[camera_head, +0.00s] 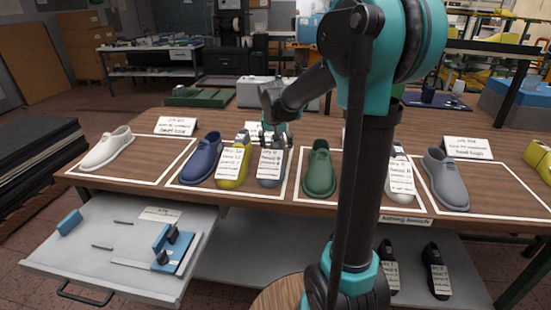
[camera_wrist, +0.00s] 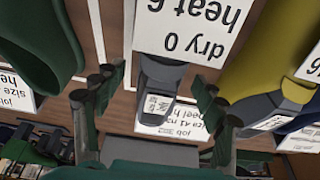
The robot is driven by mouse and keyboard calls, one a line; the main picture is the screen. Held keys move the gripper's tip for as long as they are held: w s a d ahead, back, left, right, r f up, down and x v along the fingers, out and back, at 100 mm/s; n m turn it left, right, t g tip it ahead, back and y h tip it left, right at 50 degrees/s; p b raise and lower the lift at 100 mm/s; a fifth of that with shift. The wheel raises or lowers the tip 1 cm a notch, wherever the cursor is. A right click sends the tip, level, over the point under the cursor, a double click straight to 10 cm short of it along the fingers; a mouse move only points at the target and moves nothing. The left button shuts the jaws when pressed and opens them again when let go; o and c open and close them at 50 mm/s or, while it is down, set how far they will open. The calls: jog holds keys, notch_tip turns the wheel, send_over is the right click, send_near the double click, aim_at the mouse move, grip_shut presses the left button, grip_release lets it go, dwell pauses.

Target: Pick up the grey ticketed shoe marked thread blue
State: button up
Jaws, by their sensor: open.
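A grey shoe (camera_head: 270,173) with a white ticket stands on the table between the yellow and green shoes. In the wrist view its dark grey heel (camera_wrist: 162,74) shows below a ticket reading "dry 0 heat 6", seen upside down. A thread-blue mark is not readable. My gripper (camera_head: 278,132) is over the heel end of this shoe. In the wrist view my gripper (camera_wrist: 158,100) is open, one finger on each side of the heel, with gaps between. Another ticketed pale shoe (camera_head: 410,195) is partly hidden behind my arm.
A ticketed yellow shoe (camera_head: 232,182) and a blue shoe (camera_head: 200,160) stand left of the grey one. A green shoe (camera_head: 319,172) is close on the right. A white shoe (camera_head: 107,148) and an unticketed grey shoe (camera_head: 446,182) are farther out. An open drawer (camera_head: 110,275) juts out in front.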

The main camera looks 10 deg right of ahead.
jog(key=shift+w+f, duration=0.1)
jog(key=shift+f, duration=0.2)
jog(key=shift+c, duration=0.3)
grip_shut()
